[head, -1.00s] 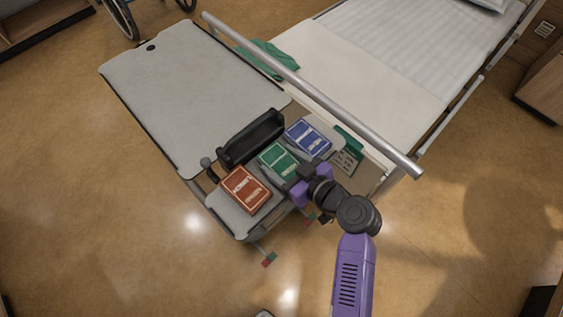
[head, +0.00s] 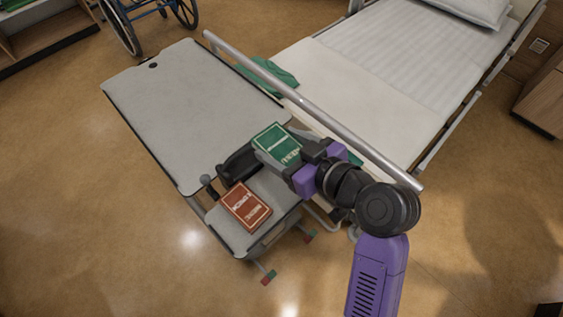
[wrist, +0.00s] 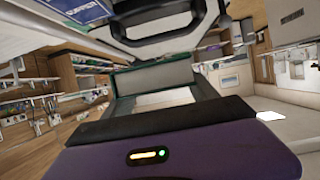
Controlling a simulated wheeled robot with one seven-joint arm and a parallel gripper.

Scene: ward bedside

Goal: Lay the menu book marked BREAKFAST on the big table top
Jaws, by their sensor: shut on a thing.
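My gripper (head: 298,160) is shut on a green menu book (head: 276,143), held raised over the black handle between the two table tops. Its lettering is too small to read. In the wrist view the green-edged book (wrist: 165,78) lies ahead of the jaws. A red menu book (head: 246,206) lies on the small table top (head: 229,234); its lettering is also too small to read. A blue book (wrist: 83,10) marked SUPPER shows in the wrist view; in the head view it is hidden behind my gripper and the green book. The big table top (head: 190,110) is grey and bare.
The black handle (head: 236,165) stands between the table tops, beside a small knob (head: 206,181). A metal bed rail (head: 310,108) runs along the right of the big top. A green cloth (head: 282,76) lies at the bed edge. A wheelchair (head: 150,14) stands at the back.

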